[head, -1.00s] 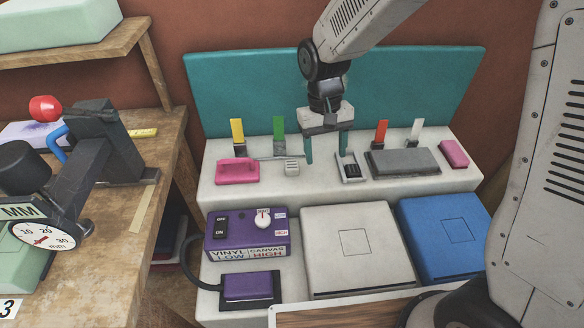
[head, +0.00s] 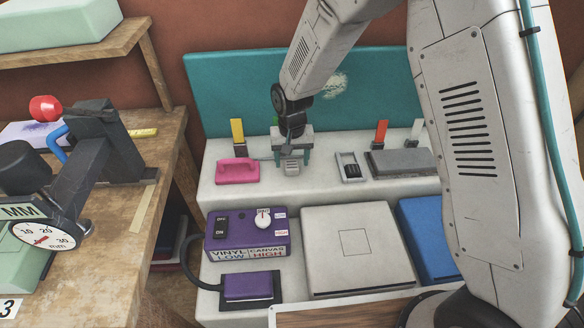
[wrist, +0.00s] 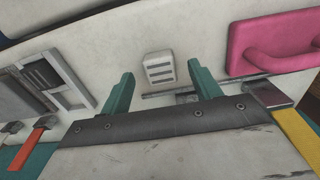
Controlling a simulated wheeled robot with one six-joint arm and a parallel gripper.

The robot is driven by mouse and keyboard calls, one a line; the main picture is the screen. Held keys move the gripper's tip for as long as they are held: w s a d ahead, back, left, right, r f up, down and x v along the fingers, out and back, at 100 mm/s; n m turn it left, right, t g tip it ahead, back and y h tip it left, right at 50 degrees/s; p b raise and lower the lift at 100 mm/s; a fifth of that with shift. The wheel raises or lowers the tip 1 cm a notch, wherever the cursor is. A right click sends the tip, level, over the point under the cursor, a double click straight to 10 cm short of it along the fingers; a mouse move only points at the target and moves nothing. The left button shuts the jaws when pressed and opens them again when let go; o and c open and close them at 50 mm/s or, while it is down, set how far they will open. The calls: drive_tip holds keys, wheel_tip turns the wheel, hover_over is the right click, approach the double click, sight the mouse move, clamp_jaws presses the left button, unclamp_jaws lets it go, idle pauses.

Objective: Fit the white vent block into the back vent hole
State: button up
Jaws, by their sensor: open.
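The white vent block (head: 291,169) is a small pale block with dark slots, standing on the upper step of the white bench. My gripper (head: 292,157) is open, with its teal fingers pointing down close above and behind the block. In the wrist view the block (wrist: 159,69) shows between and slightly beyond the two fingertips (wrist: 162,74), touching neither finger as far as I can see. I cannot make out the back vent hole in either view.
A pink handled tool (head: 238,171) stands just left of the block. A grey framed piece with a dark insert (head: 352,168) and a dark grey slab (head: 402,163) lie to the right. The teal backboard (head: 225,87) rises behind. A purple control box (head: 247,236) sits on the lower step.

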drive_tip(key=shift+f, duration=0.85)
drive_tip(key=c, duration=1.1)
drive_tip(key=shift+o, duration=0.2)
drive_tip(key=shift+r, duration=0.1)
